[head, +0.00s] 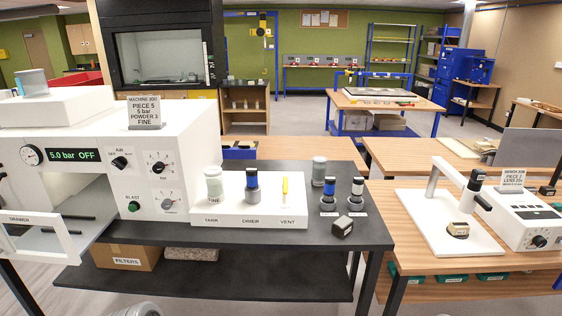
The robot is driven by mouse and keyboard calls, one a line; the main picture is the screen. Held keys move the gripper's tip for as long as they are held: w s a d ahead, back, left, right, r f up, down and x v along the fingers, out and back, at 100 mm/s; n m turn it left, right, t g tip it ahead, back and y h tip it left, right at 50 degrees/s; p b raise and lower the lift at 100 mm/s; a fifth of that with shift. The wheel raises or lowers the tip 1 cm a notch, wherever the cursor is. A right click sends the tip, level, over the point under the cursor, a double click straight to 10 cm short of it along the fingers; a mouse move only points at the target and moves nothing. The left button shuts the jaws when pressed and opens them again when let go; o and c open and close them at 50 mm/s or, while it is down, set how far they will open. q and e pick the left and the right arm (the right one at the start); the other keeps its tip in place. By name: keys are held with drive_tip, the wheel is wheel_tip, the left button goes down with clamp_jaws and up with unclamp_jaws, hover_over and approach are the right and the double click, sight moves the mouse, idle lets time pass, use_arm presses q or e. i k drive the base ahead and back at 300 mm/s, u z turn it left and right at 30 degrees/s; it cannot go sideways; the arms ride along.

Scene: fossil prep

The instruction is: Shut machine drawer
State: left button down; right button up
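The white machine (190,150) stands on the dark bench at the left. Its display reads "5.0 bar OFF". A white framed front with a window (75,248), labelled "DRAWER", juts out towards me at the far left. Behind it is a gap below the machine's front panel, with dark bars or rails inside. The drawer looks pulled out, and its left part is cut off by the picture edge. Neither of my grippers shows in the head view.
A white holder tray (290,222) with bottles stands right of the machine on the dark bench (300,255). Two dark-capped bottles and a small dark block (343,228) sit beside it. A box marked "FILTERS" (125,257) is on the lower shelf. A microscope (450,200) stands farther right.

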sight(62, 235)
drive_tip(key=u, duration=1.9)
drive_tip(key=i, duration=0.9)
drive_tip(key=z, duration=0.55)
